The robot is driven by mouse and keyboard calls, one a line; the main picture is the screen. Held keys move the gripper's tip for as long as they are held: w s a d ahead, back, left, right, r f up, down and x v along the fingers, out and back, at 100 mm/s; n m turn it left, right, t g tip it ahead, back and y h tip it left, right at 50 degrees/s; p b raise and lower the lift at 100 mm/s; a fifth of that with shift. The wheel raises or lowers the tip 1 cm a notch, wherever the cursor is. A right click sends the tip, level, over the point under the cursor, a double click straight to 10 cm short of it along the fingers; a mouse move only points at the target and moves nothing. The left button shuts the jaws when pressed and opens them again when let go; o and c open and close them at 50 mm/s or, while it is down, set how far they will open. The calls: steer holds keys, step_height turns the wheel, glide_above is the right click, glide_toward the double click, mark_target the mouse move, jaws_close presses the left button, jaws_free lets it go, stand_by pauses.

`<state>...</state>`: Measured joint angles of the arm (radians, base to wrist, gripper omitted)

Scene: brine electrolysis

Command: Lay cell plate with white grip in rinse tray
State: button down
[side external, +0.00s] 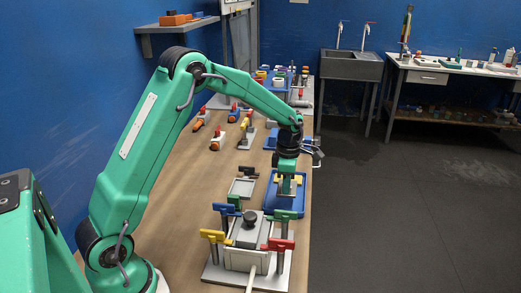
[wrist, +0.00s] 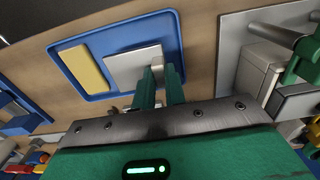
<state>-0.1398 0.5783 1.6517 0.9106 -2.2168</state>
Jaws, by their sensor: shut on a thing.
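My gripper (wrist: 161,73) is shut on the white grip of a pale grey cell plate (wrist: 128,66). The plate is over the right part of the blue rinse tray (wrist: 72,81), beside a yellow block (wrist: 83,66). I cannot tell whether the plate touches the tray floor. In the side external view my gripper (side external: 287,190) points down over the blue tray (side external: 299,208). It hides most of the plate there.
A grey cell box (side external: 247,232) stands in front of the tray, with blue, yellow, green and red clamps around it. A small grey tray (side external: 243,187) lies to the left. Several orange-and-white items stand farther back. The tray is near the table's right edge.

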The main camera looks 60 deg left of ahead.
steer(key=shift+w+a+f, duration=0.25)
steer(key=shift+a+f, duration=0.1)
steer(key=shift+a, duration=0.2)
steer(key=shift+f, duration=2)
steer(key=shift+f, duration=0.15)
steer(key=c, duration=1.5)
jaws_free()
steer(key=shift+o, duration=0.2)
step_height(320, 180, up, 12)
steer(key=shift+r, duration=0.2)
steer(key=shift+s, duration=0.1)
